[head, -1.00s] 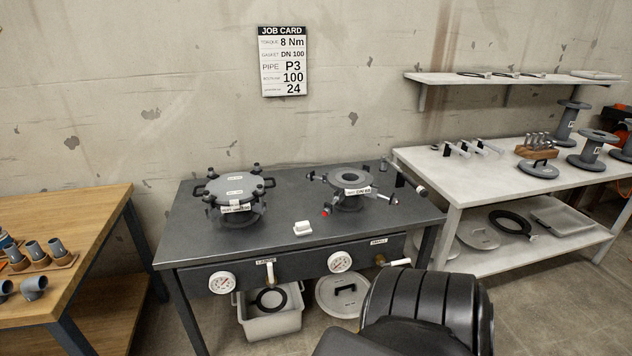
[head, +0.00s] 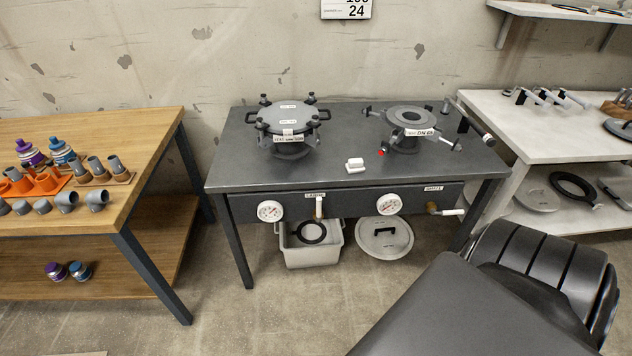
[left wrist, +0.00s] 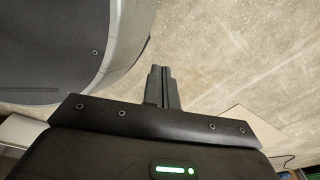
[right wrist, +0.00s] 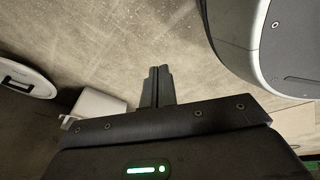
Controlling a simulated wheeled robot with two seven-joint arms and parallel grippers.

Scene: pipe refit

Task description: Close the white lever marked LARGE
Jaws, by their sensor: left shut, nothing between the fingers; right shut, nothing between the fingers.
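The white lever marked LARGE (head: 319,207) hangs straight down from the front panel of the dark table (head: 225,178), under its LARGE label (head: 315,196). A second white lever (head: 449,211), by the SMALL label (head: 433,188), points out to the right from a brass valve. My left gripper (left wrist: 160,72) is shut and empty over bare floor in the left wrist view. My right gripper (right wrist: 160,72) is shut and empty in the right wrist view. Neither gripper shows in the head view, and neither is near the levers.
Two white gauges (head: 270,211) sit on the panel beside the levers. A grey bin (head: 313,252) and a round lid (head: 385,238) are below. A wooden bench (head: 150,140) stands left and a light workbench (head: 540,140) right. Floor in front of the dark table is partly clear.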

